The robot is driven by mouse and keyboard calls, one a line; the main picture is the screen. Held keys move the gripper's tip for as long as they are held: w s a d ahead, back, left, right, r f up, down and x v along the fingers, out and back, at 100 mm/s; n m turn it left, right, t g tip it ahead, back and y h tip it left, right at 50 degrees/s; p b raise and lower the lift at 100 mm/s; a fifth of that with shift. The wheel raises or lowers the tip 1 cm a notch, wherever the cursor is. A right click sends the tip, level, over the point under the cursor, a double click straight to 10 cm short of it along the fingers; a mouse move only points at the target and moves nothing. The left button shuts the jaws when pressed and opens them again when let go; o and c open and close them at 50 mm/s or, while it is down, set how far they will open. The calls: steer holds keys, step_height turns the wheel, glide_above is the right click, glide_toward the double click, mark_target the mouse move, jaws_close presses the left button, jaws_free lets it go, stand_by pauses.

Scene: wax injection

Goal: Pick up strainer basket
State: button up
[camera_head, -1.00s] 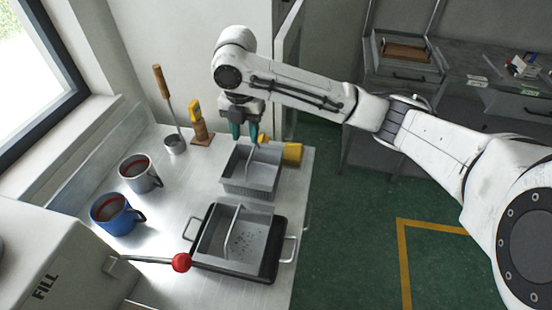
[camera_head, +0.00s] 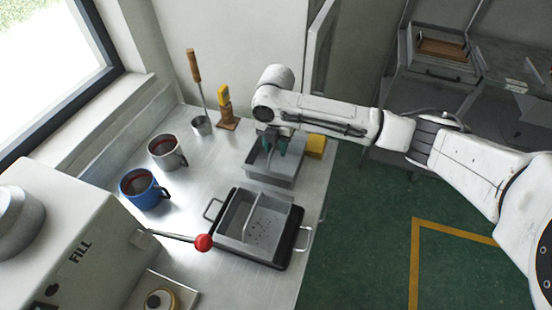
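Two grey rectangular baskets stand on the metal counter, and I cannot tell for sure which is the strainer basket. The rear basket (camera_head: 273,178) has a thin upright piece across its middle. The front basket (camera_head: 262,232) has small dark holes in its floor and a similar crosspiece, and sits in a black tray (camera_head: 250,256) with wire handles. My gripper (camera_head: 277,147) points down over the rear basket. Its teal fingers look apart, on either side of the crosspiece; whether they touch it is hidden.
A blue mug (camera_head: 140,190), a grey mug (camera_head: 165,152), a ladle (camera_head: 201,124) and a yellow-handled tool (camera_head: 225,105) stand to the left. A red-knobbed lever (camera_head: 203,242) reaches from the machine (camera_head: 75,250) towards the tray.

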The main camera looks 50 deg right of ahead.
steer(key=shift+f, duration=0.25)
steer(key=shift+c, duration=0.5)
jaws_close()
steer(key=shift+r, duration=0.1)
stand_by(0.7)
